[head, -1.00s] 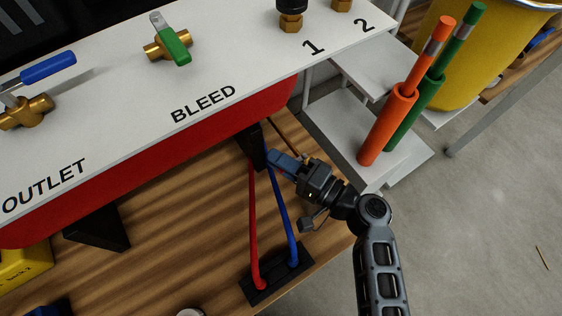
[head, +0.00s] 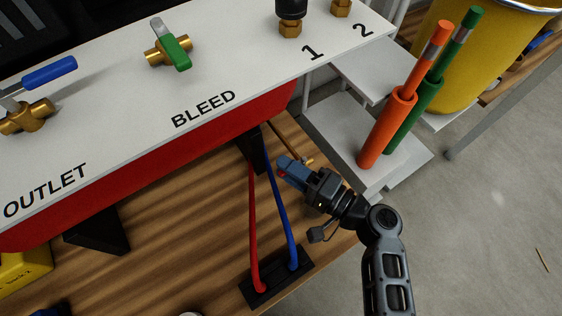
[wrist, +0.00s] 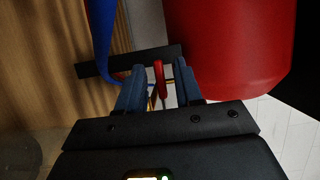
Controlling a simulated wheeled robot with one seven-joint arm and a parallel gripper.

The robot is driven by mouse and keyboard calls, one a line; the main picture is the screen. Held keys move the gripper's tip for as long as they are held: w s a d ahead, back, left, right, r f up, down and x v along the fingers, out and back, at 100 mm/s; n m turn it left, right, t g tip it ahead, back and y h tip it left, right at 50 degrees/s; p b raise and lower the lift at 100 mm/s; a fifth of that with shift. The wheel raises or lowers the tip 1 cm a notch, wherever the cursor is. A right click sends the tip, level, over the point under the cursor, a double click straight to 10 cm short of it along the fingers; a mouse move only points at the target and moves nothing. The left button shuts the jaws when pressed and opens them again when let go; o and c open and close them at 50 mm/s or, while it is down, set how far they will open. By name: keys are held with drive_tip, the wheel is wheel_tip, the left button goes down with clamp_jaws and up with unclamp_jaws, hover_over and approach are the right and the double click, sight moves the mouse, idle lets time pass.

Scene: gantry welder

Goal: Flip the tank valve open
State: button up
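A small red lever (wrist: 159,78) shows between my two blue fingers in the wrist view, beside the red tank (wrist: 232,45). I take it for the tank valve's handle. A bit of brass (head: 307,161) shows just behind my fingers in the head view, and a speck of red shows at the fingertips. My gripper (head: 284,167) is low beside the tank's right end. It also shows in the wrist view (wrist: 159,75), with its fingers apart on either side of the lever and a gap at each side. I cannot tell whether the lever touches a finger.
The red tank (head: 160,165) lies under a white panel with a green-handled BLEED valve (head: 174,48) and a blue-handled OUTLET valve (head: 40,77). Red (head: 253,225) and blue (head: 277,215) hoses rise close left of my gripper. Orange (head: 387,130) and green tubes stand at right.

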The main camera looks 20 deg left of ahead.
drive_tip(key=v, duration=0.5)
drive_tip(key=shift+d, duration=0.2)
idle(0.4)
